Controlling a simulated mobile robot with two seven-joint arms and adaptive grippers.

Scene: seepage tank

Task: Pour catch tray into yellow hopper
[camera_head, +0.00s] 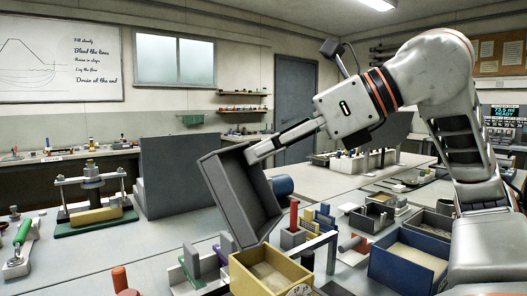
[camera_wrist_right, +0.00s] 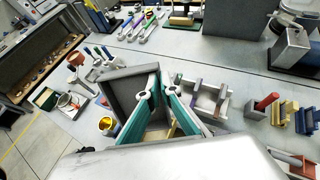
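The catch tray (camera_head: 236,190) is a dark grey open box, tilted steeply in the air in the middle of the head view. Its lower end is just above the yellow hopper (camera_head: 290,280), which holds pale sand. I see no material on the visible inside of the tray. My right gripper (camera_head: 262,150) is shut on the tray's upper wall. In the right wrist view, its teal-padded fingers (camera_wrist_right: 160,105) straddle the edge of the tray (camera_wrist_right: 124,86). Whether the tray touches the hopper is unclear. My left gripper is not in view.
A blue bin of sand (camera_head: 408,262) stands right of the hopper. Colored blocks and holders (camera_head: 305,228) crowd the bench behind it. A large grey block (camera_head: 178,172) and a green-based press (camera_head: 92,205) stand at left. The bench between them and the front is partly clear.

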